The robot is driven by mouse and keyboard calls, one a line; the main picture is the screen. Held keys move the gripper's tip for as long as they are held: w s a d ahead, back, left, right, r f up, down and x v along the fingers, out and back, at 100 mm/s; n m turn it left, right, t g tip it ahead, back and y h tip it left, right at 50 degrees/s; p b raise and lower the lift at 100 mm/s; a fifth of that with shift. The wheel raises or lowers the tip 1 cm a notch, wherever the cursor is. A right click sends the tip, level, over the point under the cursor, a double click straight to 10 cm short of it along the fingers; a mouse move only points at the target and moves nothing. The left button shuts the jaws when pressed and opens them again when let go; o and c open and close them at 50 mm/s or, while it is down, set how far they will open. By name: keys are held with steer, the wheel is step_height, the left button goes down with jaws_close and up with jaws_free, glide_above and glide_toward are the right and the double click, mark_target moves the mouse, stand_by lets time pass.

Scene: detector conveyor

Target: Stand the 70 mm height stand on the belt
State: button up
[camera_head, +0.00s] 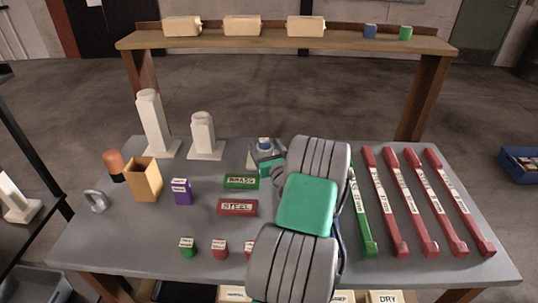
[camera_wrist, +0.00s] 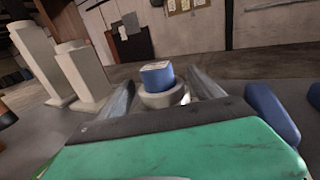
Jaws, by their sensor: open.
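Two pale stands on square bases, a tall one (camera_head: 155,128) and a shorter one (camera_head: 203,136), stand upright at the table's back left. They also show at the left of the wrist view, the tall one (camera_wrist: 40,62) and the shorter one (camera_wrist: 82,73). A low, pale round-topped piece (camera_wrist: 163,98) carries a blue block (camera_wrist: 157,74); the block also shows in the head view (camera_head: 265,144). My gripper (camera_wrist: 163,92) is open, its fingers on either side of the low piece. Contact cannot be told. No millimetre marking is legible. I see no belt.
Red bars (camera_head: 420,200) and a green bar (camera_head: 362,215) lie at the table's right. BRASS (camera_head: 241,182) and STEEL (camera_head: 237,208) blocks, a purple block (camera_head: 181,192) and an open tan box (camera_head: 144,180) lie left of my arm. A raised shelf (camera_head: 290,40) spans the back.

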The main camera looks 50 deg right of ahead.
steer(key=shift+o, duration=0.4)
steer(key=b+v, duration=0.1)
steer(key=v, duration=1)
steer(key=shift+s+d+b, duration=0.1)
steer(key=shift+b, duration=0.25)
steer(key=shift+r, duration=0.1)
steer(key=p+x, duration=0.3)
steer(key=shift+w+d, duration=0.1)
steer(key=shift+w, duration=0.15)
steer(key=shift+w+d+p, duration=0.15)
steer(key=shift+w+p, duration=0.2)
steer(key=x, duration=0.2)
steer(key=p+x, duration=0.1)
steer(key=x, duration=0.2)
steer(key=p+x, duration=0.1)
steer(key=x, duration=0.1)
steer(key=shift+w+d+f, duration=0.1)
steer(key=shift+w+f, duration=0.15)
steer(key=shift+f, duration=0.05)
steer(key=shift+c, duration=0.2)
steer(key=c, duration=1.7)
